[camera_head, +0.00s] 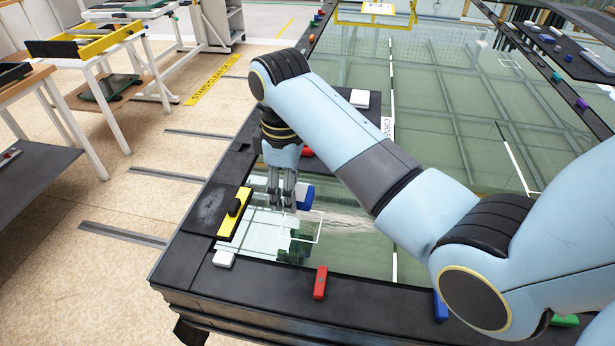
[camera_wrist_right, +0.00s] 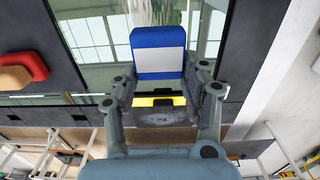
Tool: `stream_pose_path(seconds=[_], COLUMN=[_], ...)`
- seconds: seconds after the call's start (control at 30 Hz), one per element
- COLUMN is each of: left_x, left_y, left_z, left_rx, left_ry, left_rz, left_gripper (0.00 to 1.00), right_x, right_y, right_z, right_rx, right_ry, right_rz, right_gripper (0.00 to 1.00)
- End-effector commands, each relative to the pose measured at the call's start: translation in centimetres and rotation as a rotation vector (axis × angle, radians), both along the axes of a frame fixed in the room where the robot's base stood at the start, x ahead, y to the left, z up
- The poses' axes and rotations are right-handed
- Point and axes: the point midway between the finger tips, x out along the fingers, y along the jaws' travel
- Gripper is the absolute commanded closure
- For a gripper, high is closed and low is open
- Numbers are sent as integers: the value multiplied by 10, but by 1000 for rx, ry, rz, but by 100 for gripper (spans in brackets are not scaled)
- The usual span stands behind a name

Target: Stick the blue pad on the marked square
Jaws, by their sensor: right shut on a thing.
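My right gripper (camera_head: 283,205) points down over the near left corner of the glass. It is shut on the blue pad (camera_head: 305,196), which shows partly behind the fingers. In the right wrist view the pad (camera_wrist_right: 158,37) has a blue end and a white band, between the fingers of my right gripper (camera_wrist_right: 165,92). A thin white outline on the glass, seemingly the marked square (camera_head: 320,228), lies just below and right of the fingertips. The gripper and reflections hide part of it. I cannot tell whether the pad touches the glass. My left gripper is not in view.
A yellow and black tool (camera_head: 236,213) lies on the dark frame edge left of the gripper. A white block (camera_head: 223,259) and a red block (camera_head: 320,283) lie on the near edge. A white pad (camera_head: 360,98) lies farther back. The glass beyond is mostly clear.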

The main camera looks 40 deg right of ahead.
Motion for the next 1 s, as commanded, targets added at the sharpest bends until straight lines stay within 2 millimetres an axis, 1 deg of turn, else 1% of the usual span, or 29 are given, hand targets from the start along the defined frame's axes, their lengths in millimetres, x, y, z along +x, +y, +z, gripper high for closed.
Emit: stream_pose_path(seconds=[0.03,0.07,0.1,0.17,0.27,0.4,0.53,0.67,0.9,1.0], left_x=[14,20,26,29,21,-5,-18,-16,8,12], left_y=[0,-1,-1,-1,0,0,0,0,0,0], left_z=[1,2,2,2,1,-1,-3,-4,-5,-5], left_rx=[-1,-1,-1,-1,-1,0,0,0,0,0], left_ry=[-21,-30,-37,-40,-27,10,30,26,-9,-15], left_rz=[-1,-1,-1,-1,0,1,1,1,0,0], left_gripper=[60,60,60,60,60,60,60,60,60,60], right_x=[0,0,0,0,0,-1,-1,-1,-1,-1], right_y=[0,0,-1,-1,-1,-1,-1,-1,-1,-1], right_z=[0,0,0,0,0,-3,-9,-18,-33,-35], right_rx=[-1,-1,-1,-1,-1,-1,-1,0,0,-1], right_ry=[1,1,1,1,2,2,4,4,4,2], right_rz=[0,0,0,0,-1,-1,-1,-1,-1,-1], right_gripper=[68,68,68,68,68,68,68,68,68,68])
